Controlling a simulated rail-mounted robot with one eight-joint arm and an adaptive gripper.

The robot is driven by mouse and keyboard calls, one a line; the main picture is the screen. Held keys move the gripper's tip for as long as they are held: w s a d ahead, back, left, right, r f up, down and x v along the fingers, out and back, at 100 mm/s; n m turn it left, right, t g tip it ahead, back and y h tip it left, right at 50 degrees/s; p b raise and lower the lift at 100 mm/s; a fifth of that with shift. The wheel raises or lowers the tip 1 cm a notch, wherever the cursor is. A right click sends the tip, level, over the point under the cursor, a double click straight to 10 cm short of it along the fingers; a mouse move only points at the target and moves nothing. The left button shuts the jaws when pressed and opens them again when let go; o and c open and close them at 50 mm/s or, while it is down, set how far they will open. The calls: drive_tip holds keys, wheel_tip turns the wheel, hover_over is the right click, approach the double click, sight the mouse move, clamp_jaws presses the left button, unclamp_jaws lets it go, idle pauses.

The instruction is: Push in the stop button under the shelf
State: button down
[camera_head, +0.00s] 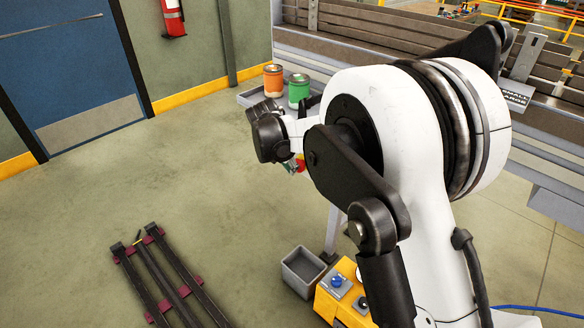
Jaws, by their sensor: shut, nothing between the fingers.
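My gripper (263,109) shows as a small dark shape at the end of my white arm, just past the black wrist. It is shut and empty; its fingertips are hard to make out. It appears in front of the left end of the grey shelf (248,98), which carries an orange can and a green can. A small red and yellow piece (300,163) shows below the shelf, right beside my wrist, and may be the stop button. My arm hides most of it, and I cannot tell whether it is pushed in or touched.
An orange can (273,81) and a green can (298,91) stand near the gripper. A grey bin (302,271) and a yellow control box (334,297) stand below. Dark rails (165,280) lie on the floor at left. The floor between is clear.

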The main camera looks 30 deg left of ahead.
drive_tip(key=s+a+f+v, duration=0.1)
drive_tip(key=s+v, duration=0.1)
drive_tip(key=v, duration=0.9)
drive_tip(key=shift+p, duration=0.4)
drive_tip(key=shift+s, duration=0.1)
drive_tip(key=w+d+r+m, duration=0.1)
drive_tip(key=d+r+m, duration=0.4)
drive_tip(key=d, duration=0.7)
drive_tip(key=d+r+m+y, duration=0.1)
drive_tip(key=d+r+m, duration=0.35)
drive_tip(key=d, duration=0.65)
drive_tip(key=w+d+r+m, duration=0.1)
drive_tip(key=d+r+m, duration=0.4)
drive_tip(key=d, duration=0.7)
drive_tip(key=s+d+m+t, duration=0.1)
drive_tip(key=s+d+m, duration=0.35)
drive_tip(key=d, duration=0.35)
drive_tip(key=s+d+m, duration=0.4)
drive_tip(key=d+m, duration=0.1)
drive_tip(key=d, duration=0.2)
drive_tip(key=s+d+f+m+t, duration=0.2)
drive_tip(key=s+d+f+m, duration=0.3)
drive_tip(key=s+d+m, duration=0.4)
drive_tip(key=shift+s+d, duration=0.55)
drive_tip(key=shift+s, duration=0.7)
